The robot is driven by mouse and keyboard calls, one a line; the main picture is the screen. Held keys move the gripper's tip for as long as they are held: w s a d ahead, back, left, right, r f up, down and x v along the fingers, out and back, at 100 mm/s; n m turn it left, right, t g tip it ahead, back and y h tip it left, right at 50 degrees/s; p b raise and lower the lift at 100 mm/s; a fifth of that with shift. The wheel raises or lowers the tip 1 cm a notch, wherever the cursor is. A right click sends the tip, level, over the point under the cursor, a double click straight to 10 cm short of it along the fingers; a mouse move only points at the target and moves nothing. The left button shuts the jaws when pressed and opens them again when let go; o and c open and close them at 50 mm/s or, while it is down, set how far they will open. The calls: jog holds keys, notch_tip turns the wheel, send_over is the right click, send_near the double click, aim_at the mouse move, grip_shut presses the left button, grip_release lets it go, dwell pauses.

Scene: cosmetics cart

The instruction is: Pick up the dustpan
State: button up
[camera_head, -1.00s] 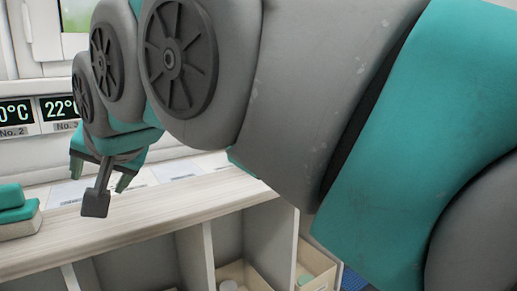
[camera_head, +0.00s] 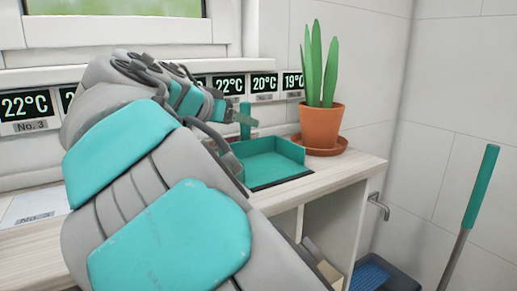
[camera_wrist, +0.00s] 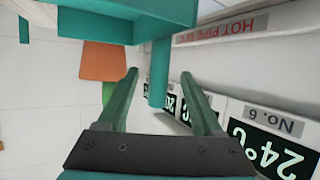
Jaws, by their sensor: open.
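The teal dustpan (camera_head: 272,163) sits on the right end of the wooden counter, its shallow tray with raised walls facing right. Its short handle (camera_head: 245,130) stands upright at the tray's left side. In the wrist view, which is upside down, the dustpan (camera_wrist: 115,27) is at the top and its round handle (camera_wrist: 159,75) hangs down. My gripper (camera_wrist: 159,77) is open and empty, with the handle between the two fingertips in that picture. Whether the handle is between them in depth I cannot tell. In the head view my gripper (camera_head: 240,117) is right at the handle.
A potted plant (camera_head: 321,125) in a terracotta pot and saucer stands close behind the dustpan. Temperature displays (camera_head: 230,85) line the wall ledge. A teal-handled pole (camera_head: 481,188) stands at right, near a blue item (camera_head: 370,276) on the floor. The counter has open compartments below.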

aim_at(263, 138)
jog(key=p+x, duration=0.1)
jog(key=x, duration=0.5)
jog(key=shift+w+d+f, duration=0.15)
jog(key=shift+w, duration=0.05)
jog(key=shift+c, duration=0.4)
grip_shut()
